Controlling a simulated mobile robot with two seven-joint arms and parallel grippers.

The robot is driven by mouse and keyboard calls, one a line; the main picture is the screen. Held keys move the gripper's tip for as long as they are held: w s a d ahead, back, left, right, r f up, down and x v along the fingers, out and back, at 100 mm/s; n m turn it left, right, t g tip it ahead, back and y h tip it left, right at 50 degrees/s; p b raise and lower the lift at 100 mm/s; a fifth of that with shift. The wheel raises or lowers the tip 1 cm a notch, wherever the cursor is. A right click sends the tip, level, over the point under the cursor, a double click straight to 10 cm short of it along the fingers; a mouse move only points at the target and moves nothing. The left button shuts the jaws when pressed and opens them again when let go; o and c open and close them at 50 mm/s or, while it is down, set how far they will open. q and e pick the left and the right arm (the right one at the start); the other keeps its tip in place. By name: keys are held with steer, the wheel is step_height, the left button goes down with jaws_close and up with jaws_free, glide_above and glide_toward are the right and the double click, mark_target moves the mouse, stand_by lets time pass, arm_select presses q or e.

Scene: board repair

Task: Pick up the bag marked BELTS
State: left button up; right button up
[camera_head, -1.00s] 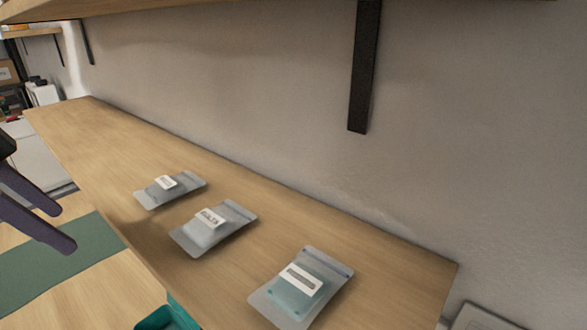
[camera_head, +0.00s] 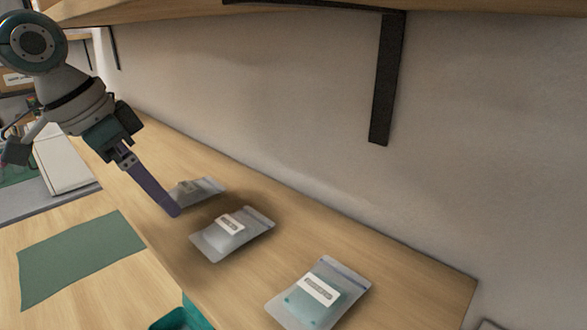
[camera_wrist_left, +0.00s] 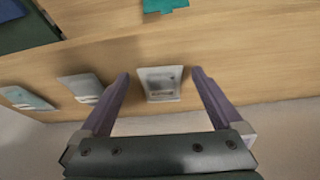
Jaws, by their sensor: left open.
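Three clear zip bags with white labels lie on the wooden shelf. The far bag (camera_head: 200,188) is partly hidden by my left gripper (camera_head: 173,209); the middle bag (camera_head: 228,239) and the near bag with teal contents (camera_head: 318,294) are clear. No label is legible enough now to tell which is BELTS. In the left wrist view the far bag (camera_wrist_left: 160,84) shows between the open, empty fingers, with the middle bag (camera_wrist_left: 80,88) and the teal bag (camera_wrist_left: 25,98) to the left. I cannot tell how high the fingers are above the far bag. My right gripper is not in view.
A wall stands behind the narrow wooden shelf (camera_head: 400,285), with a black bracket (camera_head: 385,90) and an upper shelf (camera_head: 180,8) above. A green mat (camera_head: 75,258) lies on the lower surface at left. A teal container (camera_head: 178,318) sits at the bottom edge.

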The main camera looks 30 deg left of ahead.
arm_select(q)
steer(key=shift+w+d+r, duration=0.15)
steer(key=shift+w+d, duration=0.15)
steer(key=shift+w, duration=0.4)
steer(key=shift+w+f+p, duration=0.2)
steer(key=shift+f+p, duration=0.1)
steer(key=shift+f, duration=0.4)
steer(key=shift+c, duration=0.2)
steer(key=c, duration=1.3)
steer(key=shift+r, duration=0.1)
